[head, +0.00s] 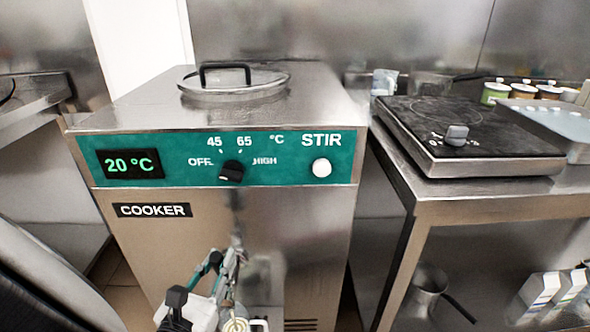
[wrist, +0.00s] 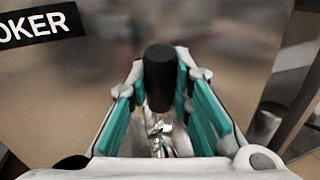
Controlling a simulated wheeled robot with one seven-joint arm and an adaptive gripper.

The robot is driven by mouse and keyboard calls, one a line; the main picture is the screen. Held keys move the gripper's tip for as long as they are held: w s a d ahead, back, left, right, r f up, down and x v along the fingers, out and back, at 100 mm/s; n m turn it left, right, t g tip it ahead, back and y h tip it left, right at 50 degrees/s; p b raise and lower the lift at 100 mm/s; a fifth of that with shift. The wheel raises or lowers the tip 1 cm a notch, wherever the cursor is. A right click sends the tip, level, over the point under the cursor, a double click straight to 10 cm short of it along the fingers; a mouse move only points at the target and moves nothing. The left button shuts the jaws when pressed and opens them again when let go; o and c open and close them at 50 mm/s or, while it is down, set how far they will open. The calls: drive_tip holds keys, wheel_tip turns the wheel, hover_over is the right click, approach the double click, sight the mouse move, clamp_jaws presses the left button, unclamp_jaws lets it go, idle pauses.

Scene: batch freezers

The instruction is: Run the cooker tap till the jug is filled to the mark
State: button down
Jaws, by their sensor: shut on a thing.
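The steel cooker (head: 150,245) stands in front of me. Its teal panel reads 20 °C, and its dial (head: 231,172) points down and left. My gripper (head: 228,262) is low at the cooker's front; its teal-padded fingers also show in the wrist view (wrist: 162,85). They are shut on the black tap handle (wrist: 160,78), which stands upright between them. Shiny metal of the tap (wrist: 167,132) shows below the handle. In the head view my gripper and arm hide most of the tap. The jug, its mark and any flow of water cannot be made out clearly.
A lid (head: 235,84) with a black handle lies on top of the cooker. To the right, a steel table (head: 470,208) bears a black hotplate (head: 465,140) and several small tubs. A steel pot (head: 428,285) and cartons (head: 545,290) sit below it.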

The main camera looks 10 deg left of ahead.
drive_tip(key=shift+w+r+g+p, duration=0.3)
drive_tip(key=shift+g+p, duration=0.1)
drive_tip(key=shift+p, duration=0.35)
drive_tip(key=shift+w+a+r+g+p, duration=0.15)
drive_tip(key=shift+w+g+p, duration=0.35)
drive_tip(key=shift+p, duration=0.5)
drive_tip(key=shift+w+a+f+n+g+p, duration=0.2)
drive_tip(key=shift+w+n+g+p, duration=0.2)
drive_tip(key=shift+g+p, duration=0.35)
drive_tip(key=c, duration=1.4)
unclamp_jaws()
